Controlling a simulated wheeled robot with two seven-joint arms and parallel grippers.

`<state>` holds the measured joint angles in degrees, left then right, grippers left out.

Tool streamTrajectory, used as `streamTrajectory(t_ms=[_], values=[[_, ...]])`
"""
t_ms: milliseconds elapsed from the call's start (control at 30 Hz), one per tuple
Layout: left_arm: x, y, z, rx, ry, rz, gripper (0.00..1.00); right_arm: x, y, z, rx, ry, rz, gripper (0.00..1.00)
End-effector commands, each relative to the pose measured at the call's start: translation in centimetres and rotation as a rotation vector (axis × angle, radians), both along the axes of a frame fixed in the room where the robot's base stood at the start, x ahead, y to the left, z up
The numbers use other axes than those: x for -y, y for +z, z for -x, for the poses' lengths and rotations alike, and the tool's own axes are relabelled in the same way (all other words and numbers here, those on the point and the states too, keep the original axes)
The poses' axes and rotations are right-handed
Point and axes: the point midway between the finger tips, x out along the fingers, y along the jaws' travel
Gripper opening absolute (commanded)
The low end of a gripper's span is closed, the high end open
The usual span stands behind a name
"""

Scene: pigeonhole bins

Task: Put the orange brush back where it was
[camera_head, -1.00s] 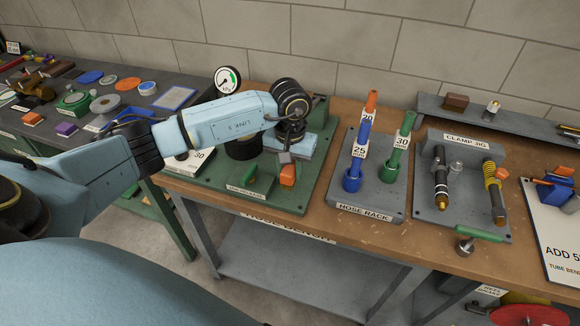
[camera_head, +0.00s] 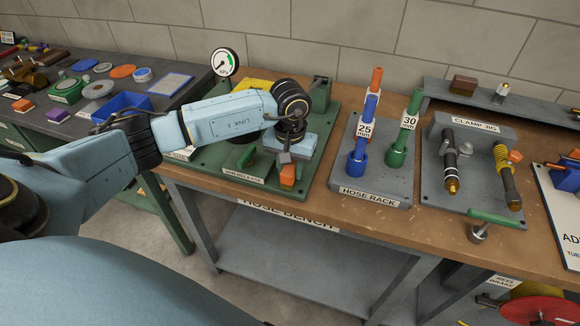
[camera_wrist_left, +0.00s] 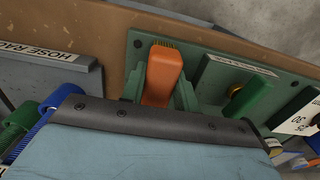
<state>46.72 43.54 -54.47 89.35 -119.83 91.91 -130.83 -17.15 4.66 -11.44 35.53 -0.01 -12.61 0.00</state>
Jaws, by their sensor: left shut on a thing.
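The orange brush (camera_head: 288,174) is at the front of the green board (camera_head: 309,178) on the wooden bench, just below my left gripper (camera_head: 286,158). In the left wrist view the orange brush (camera_wrist_left: 162,74) shows with its yellowish bristles toward the board's edge, between two green upright parts (camera_wrist_left: 184,94). My left gripper is shut on the brush; its fingertips are mostly hidden. I cannot tell whether the brush touches the board or the green parts. My right gripper is not in view.
The hose rack (camera_head: 368,196) with blue and green hoses stands right of the board, then the clamp jig (camera_head: 482,133). A pressure gauge (camera_head: 224,62) rises behind my arm. A blue tray (camera_head: 122,104) sits on the left bench. Bare wood (camera_head: 318,208) runs along the bench front.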

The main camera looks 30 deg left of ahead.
Motion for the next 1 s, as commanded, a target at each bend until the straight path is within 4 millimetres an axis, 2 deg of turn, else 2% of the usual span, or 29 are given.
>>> streamTrajectory(t_ms=[733, 767, 800, 1000], values=[[0.0, -0.85, -0.01, 0.0, 0.0, 0.0, 0.0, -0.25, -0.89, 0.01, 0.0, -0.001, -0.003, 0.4], [0.01, -0.82, -0.01, 0.0, 0.0, 0.0, 0.33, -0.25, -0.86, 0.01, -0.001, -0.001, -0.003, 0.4], [0.0, -0.78, -0.01, 0.0, 0.0, 0.0, 0.38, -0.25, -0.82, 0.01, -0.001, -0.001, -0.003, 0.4], [0.0, -0.78, 0.0, 0.0, 0.0, 0.0, 0.38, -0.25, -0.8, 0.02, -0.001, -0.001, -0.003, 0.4]])
